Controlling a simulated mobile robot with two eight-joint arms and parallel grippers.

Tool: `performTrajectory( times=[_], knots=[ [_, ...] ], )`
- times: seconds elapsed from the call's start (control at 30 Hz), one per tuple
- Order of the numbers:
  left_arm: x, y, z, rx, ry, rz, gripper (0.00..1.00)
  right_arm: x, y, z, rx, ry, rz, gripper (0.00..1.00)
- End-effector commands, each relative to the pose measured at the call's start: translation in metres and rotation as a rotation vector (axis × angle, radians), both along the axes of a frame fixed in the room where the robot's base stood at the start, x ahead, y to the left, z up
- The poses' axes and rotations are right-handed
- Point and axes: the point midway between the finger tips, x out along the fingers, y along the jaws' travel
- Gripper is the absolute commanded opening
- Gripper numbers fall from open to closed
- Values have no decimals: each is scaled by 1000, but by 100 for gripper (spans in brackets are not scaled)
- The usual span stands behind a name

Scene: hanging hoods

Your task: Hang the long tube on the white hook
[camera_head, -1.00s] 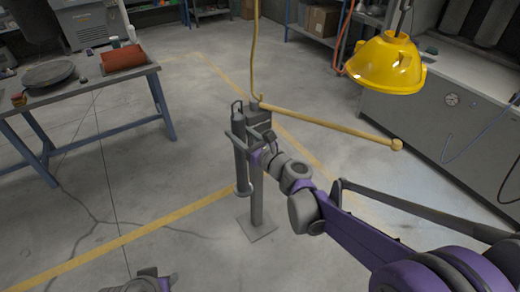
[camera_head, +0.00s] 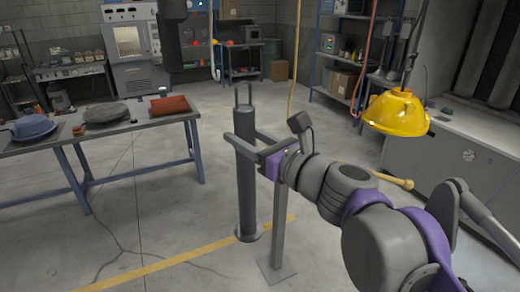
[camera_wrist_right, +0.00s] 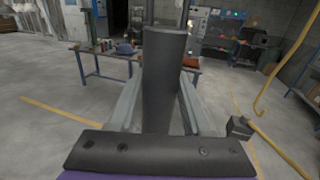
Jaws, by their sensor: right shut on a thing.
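The long tube (camera_head: 246,190) is dark grey and upright, with a wire loop at its top and a wider rim at its foot. My right gripper (camera_head: 243,135) is shut around its upper part. In the right wrist view the tube (camera_wrist_right: 164,80) stands between the fingers. A thin white hook (camera_head: 214,72) hangs in the background, above and left of the tube in the head view. The tube is apart from it. My left gripper is not in view.
A grey post (camera_head: 279,225) on a flat base stands just behind the tube. A yellow hood (camera_head: 398,112) hangs at the right. A workbench (camera_head: 112,125) with hoods and a red item stands at the left. The floor between is clear.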

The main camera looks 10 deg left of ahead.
Motion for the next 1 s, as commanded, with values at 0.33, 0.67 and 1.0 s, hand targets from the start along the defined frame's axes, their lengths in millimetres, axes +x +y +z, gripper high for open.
performTrajectory(
  times=[0.33, 0.67, 1.0],
  knots=[
    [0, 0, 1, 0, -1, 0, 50, -13, 7, 17, 1, -1, 21, 0],
    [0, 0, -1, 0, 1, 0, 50, 6, 20, 15, 1, -1, 22, 0],
    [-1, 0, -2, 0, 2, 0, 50, 28, 34, 14, 0, -1, 21, 0]
  ],
)
